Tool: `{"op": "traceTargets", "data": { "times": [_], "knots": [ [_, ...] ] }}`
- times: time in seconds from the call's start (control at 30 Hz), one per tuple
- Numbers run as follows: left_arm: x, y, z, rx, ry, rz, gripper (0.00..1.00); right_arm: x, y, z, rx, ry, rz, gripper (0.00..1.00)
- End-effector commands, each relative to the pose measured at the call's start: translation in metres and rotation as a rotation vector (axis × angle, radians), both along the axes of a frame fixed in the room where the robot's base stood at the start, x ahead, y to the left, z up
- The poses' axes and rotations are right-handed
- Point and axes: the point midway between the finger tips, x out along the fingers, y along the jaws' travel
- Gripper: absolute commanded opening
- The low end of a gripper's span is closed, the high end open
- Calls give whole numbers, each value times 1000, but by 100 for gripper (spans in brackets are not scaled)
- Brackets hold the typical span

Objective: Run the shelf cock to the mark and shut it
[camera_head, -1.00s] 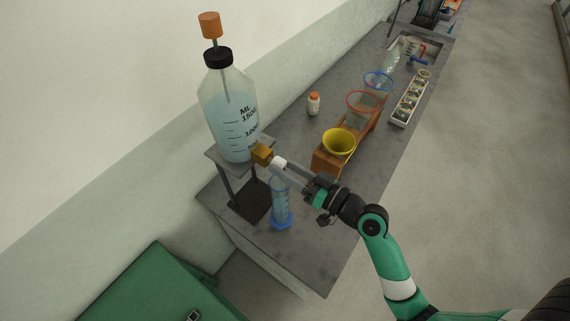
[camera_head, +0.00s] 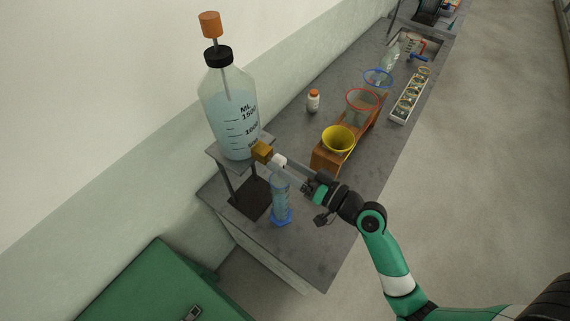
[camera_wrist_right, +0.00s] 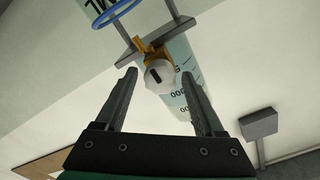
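A clear bottle (camera_head: 229,112) with a black cap and dark volume marks holds pale blue liquid on a small raised shelf (camera_head: 213,151). Low on its side is an orange-brown cock (camera_head: 262,151) with a white knob (camera_head: 279,161); the knob also shows in the right wrist view (camera_wrist_right: 160,76). A clear measuring cylinder (camera_head: 281,200) with a blue base stands upright below the cock; its liquid level is too small to read. My right gripper (camera_head: 290,169) is at the knob, open, its fingertips (camera_wrist_right: 160,80) either side with visible gaps. My left gripper is not in view.
A wooden rack (camera_head: 326,158) holds a yellow funnel (camera_head: 339,139) and a red-rimmed one (camera_head: 362,99), just behind my right arm. A small orange-capped bottle (camera_head: 313,102) and a tray of jars (camera_head: 407,99) stand farther back. The bench's near right corner is clear.

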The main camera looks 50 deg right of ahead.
Motion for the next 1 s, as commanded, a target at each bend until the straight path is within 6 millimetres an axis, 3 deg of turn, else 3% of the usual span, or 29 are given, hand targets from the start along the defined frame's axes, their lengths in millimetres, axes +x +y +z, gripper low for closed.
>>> {"op": "traceTargets", "data": {
  "times": [0.4,0.53,0.87,1.0],
  "knots": [
    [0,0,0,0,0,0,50,0,0,0,-1,0,0,76],
    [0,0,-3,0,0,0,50,-9,-1,-2,0,1,-2,76],
    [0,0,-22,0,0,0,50,-85,-7,-4,1,2,-10,76],
    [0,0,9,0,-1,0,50,-105,-8,5,4,12,-3,76]
  ]
}}
